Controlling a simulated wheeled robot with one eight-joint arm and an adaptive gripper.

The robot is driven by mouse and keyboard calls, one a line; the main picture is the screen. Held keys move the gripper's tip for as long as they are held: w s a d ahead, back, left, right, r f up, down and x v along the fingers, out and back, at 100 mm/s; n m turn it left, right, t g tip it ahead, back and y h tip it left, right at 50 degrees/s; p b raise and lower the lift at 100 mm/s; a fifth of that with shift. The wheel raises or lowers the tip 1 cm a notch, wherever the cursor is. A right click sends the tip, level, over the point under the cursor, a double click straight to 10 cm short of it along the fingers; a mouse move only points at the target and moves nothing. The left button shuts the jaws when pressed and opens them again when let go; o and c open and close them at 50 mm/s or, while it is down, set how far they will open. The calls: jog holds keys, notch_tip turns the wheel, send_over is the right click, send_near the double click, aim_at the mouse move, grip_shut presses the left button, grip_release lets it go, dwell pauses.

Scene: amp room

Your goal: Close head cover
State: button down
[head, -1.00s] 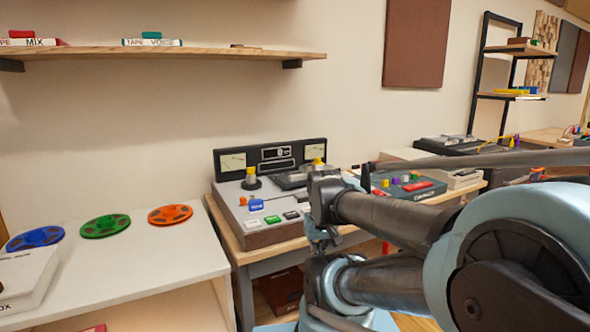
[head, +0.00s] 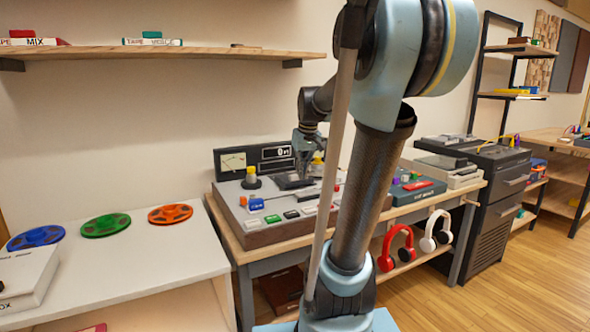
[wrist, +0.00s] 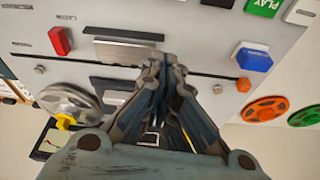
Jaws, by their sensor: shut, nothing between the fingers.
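The tape deck (head: 262,225) stands on the wooden bench, with a dark flat cover piece (head: 290,183) between its two yellow-topped spindles. My gripper (head: 304,168) points down just above that piece and hides part of it. In the wrist view my gripper (wrist: 165,66) is shut and empty over the deck's pale top. A silver plate with a dark edge (wrist: 124,52) lies just beyond the fingertips. A dark plate (wrist: 112,86) is partly hidden behind the fingers. I cannot tell whether the fingers touch either plate, or how far the cover is open.
A yellow-topped spindle (head: 251,178) and coloured buttons, including a blue one (head: 256,204), stand near the gripper. The meter panel (head: 232,162) rises behind. A small mixer (head: 410,190) sits to the right. Coloured reels lie on the white table (head: 130,260) at left.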

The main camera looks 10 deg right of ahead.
notch_tip(320, 180, up, 5)
jog(key=n, duration=0.1)
send_over(296, 177)
jog(key=w, duration=0.5)
jog(key=x, duration=0.9)
jog(key=shift+w+d+f, duration=0.1)
jog(key=shift+w+f, duration=0.05)
jog(key=shift+w, duration=0.2)
jog(key=shift+s+d+f, duration=0.15)
jog(key=shift+s, duration=0.3)
jog(key=shift+s+d+f, duration=0.1)
jog(key=shift+s+f, duration=0.1)
jog(key=shift+s, duration=0.25)
jog(key=shift+s+d, duration=0.2)
jog(key=shift+s, duration=0.25)
jog(key=shift+s+d, duration=0.15)
jog(key=shift+s, duration=0.35)
jog(key=shift+s, duration=0.1)
jog(key=s+d, duration=0.1)
jog(key=s, duration=0.2)
jog(key=s+d, duration=0.1)
jog(key=s, duration=0.2)
jog(key=s+d, duration=0.1)
jog(key=s, duration=0.3)
jog(key=shift+s+d, duration=0.1)
jog(key=shift+d, duration=0.1)
jog(key=shift+f, duration=0.1)
